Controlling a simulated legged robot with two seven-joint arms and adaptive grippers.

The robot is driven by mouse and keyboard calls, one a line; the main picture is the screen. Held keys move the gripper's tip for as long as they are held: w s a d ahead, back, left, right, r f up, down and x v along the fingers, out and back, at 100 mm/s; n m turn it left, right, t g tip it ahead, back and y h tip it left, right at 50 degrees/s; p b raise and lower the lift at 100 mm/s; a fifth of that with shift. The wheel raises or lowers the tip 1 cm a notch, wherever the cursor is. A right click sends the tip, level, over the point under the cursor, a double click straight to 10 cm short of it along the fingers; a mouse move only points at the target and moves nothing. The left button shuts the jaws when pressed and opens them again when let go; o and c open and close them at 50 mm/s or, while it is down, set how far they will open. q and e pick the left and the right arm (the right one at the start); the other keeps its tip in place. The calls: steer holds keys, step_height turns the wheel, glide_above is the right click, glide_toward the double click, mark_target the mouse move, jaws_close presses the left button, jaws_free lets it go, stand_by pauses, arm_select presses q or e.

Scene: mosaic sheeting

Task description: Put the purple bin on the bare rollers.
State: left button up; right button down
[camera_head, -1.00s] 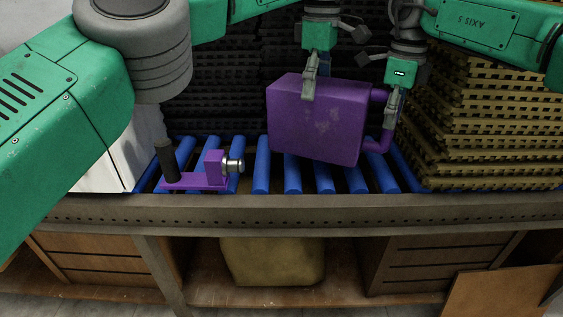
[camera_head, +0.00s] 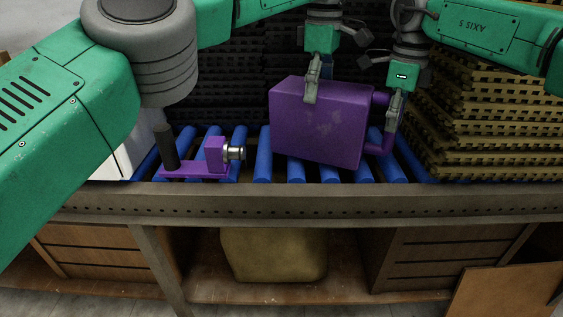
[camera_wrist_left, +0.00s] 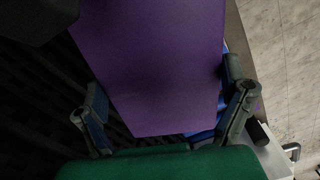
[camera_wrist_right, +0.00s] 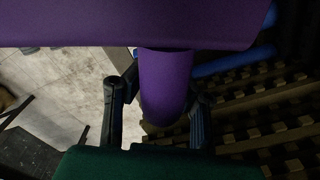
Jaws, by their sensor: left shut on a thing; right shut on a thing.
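The purple bin (camera_head: 318,125) is a boxy body with a tube-like handle on its right side, slightly tilted over the blue rollers (camera_head: 263,160). My left gripper (camera_head: 311,95) is shut on the bin's upper edge; the bin also fills the left wrist view (camera_wrist_left: 160,70) between the fingers. My right gripper (camera_head: 392,120) is shut on the handle, which shows between its fingers in the right wrist view (camera_wrist_right: 165,85). The bin's lower edge is at the rollers; I cannot tell whether it touches them. The bin hides the rollers behind it.
A purple bracket (camera_head: 200,172) with a metal knob and dark post sits on the rollers at left. A white box (camera_head: 112,160) stands at the far left. Stacked tan slatted trays (camera_head: 480,125) are at right, dark ones behind. A grey rail (camera_head: 300,201) runs along the front.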

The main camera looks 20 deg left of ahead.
mark_target(291, 81)
arm_select(q)
steer(key=shift+d+f+b, duration=0.1)
steer(key=shift+f+b, duration=0.35)
steer(key=shift+f, duration=0.3)
arm_select(e)
steer(key=shift+a+f, duration=0.15)
steer(key=shift+f, duration=0.5)
arm_select(q)
steer(key=o, duration=1.4)
steer(key=shift+r, duration=0.2)
steer(key=shift+c, duration=0.2)
arm_select(e)
steer(key=c, duration=1.3)
jaws_free()
steer(key=shift+r, duration=0.2)
arm_select(q)
steer(key=shift+s, duration=0.1)
steer(key=a, duration=0.2)
steer(key=w+a, duration=0.1)
steer(key=a, duration=0.1)
steer(key=w+a, duration=0.1)
steer(key=a, duration=0.2)
steer(key=shift+w, duration=0.15)
arm_select(e)
steer(key=o, duration=0.8)
arm_select(q)
steer(key=shift+d, duration=0.1)
